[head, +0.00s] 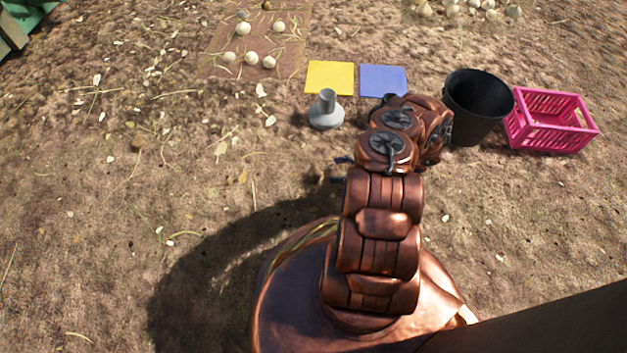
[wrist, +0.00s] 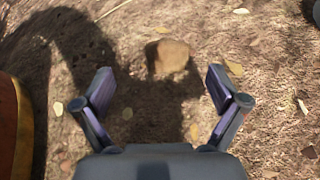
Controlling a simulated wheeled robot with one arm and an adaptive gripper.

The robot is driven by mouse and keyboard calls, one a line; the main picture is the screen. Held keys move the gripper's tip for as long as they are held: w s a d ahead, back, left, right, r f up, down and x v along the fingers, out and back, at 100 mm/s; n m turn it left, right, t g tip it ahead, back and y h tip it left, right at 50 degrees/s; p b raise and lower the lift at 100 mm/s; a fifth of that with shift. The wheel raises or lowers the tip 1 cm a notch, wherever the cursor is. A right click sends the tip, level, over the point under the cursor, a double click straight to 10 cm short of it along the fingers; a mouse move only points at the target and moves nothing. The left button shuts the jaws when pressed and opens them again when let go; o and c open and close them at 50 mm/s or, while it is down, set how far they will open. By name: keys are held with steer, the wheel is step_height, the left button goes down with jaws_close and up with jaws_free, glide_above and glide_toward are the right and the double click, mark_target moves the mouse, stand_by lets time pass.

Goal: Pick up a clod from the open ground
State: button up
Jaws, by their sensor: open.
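A brown, roughly blocky clod (wrist: 168,57) lies on the bare ground in the wrist view, just beyond my fingertips and a little right of centre. My gripper (wrist: 160,84) is open and empty, with its two fingers spread wide on either side of the space in front of the clod. The fingers do not touch it. In the head view the gripper (head: 339,170) is mostly hidden behind my arm, with only dark finger tips showing at its left.
A grey pedestal-like object (head: 326,113) stands before a yellow square (head: 330,77) and a blue square (head: 383,80). A black bucket (head: 476,108) and pink crate (head: 551,122) stand right. A brown mat (head: 215,60) holds several pale onions. Open ground lies left.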

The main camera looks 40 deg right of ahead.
mark_target(317, 172)
steer(key=shift+s+d+f, duration=0.1)
steer(key=shift+s+f, duration=0.2)
steer(key=shift+f, duration=0.55)
steer(key=shift+w+d+b+x, duration=0.15)
steer(key=shift+b+x, duration=0.65)
steer(key=shift+x, duration=0.45)
steer(key=shift+w+d+b+x, duration=0.1)
steer(key=shift+b+x, duration=0.65)
steer(key=shift+x, duration=0.5)
steer(key=shift+w+d+b+x, duration=0.15)
steer(key=shift+b+x, duration=0.65)
steer(key=shift+x, duration=0.45)
steer(key=shift+a+r, duration=0.1)
steer(key=shift+r, duration=0.1)
steer(key=c, duration=1.4)
